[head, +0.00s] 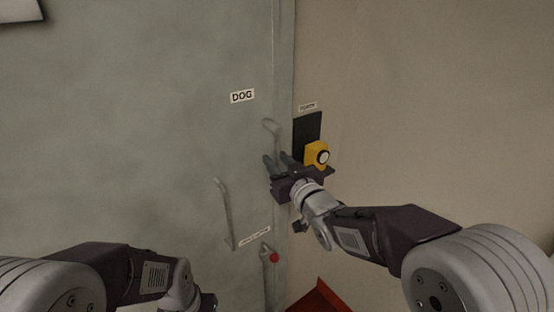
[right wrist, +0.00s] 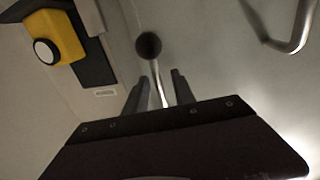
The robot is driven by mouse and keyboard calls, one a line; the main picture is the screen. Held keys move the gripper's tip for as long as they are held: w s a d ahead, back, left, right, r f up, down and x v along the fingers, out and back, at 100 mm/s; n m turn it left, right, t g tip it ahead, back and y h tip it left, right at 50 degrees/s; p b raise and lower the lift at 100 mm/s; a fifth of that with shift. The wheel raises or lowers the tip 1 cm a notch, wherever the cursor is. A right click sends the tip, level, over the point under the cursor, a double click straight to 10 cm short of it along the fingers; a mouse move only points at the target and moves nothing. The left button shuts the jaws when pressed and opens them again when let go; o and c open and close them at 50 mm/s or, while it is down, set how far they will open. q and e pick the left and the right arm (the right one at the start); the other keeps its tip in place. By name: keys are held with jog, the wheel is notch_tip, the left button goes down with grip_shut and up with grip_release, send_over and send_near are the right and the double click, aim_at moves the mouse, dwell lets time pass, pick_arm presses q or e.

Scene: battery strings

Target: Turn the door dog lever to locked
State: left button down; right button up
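The fingers stand apart on either side of the shaft, with gaps showing. My left arm is at the lower left, and its fingers are out of frame.
A yellow torch (head: 316,153) on a black wall plate (head: 306,128) is close right of my right gripper. A curved pull handle (head: 225,215) is to the left on the door. A red-knobbed lever (head: 274,257) sits lower. A red object (head: 320,299) is at the bottom.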

jog(key=shift+w, duration=0.15)
jog(key=shift+c, duration=0.3)
grip_shut()
dwell(1.1)
